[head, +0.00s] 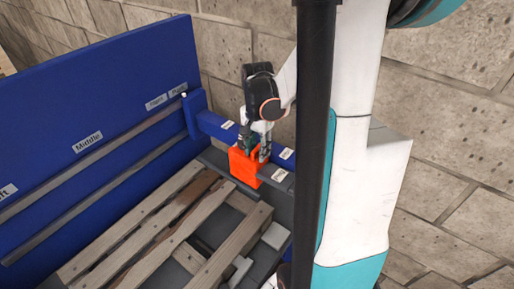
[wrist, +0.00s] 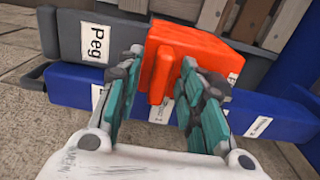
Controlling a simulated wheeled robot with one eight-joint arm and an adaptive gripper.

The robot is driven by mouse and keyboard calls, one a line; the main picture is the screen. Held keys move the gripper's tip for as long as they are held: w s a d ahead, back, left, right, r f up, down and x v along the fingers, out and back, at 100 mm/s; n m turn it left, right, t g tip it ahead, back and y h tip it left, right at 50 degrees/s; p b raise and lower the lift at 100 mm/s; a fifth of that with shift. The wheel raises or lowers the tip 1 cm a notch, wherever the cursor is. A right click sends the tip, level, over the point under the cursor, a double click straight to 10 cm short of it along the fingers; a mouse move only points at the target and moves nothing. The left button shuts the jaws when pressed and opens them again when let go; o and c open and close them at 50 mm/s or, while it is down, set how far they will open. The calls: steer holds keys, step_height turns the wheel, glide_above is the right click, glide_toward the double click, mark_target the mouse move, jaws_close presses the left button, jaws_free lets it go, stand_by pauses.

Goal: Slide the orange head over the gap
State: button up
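The orange head (head: 244,168) is a block sitting on a grey beam (head: 213,156) beside a blue rail (head: 215,125). In the wrist view the orange head (wrist: 198,50) has an upright fin (wrist: 163,76) on its near side. My gripper (head: 256,151) is at the head. In the wrist view my gripper (wrist: 160,62) is open, with one finger on each side of the fin. A space shows between the left finger and the fin; the right finger is close to it, and contact cannot be told. The gap cannot be made out clearly.
A "Peg" label (wrist: 97,42) is on the grey beam left of the head. A blue board (head: 100,85) with a "Middle" label (head: 89,142) stands at the left. A wooden slatted pallet (head: 150,225) lies below. A stone wall (head: 450,130) is behind.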

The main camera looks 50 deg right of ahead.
step_height(320, 180, up, 12)
stand_by(0.7)
steer(key=shift+s, duration=0.1)
stand_by(0.4)
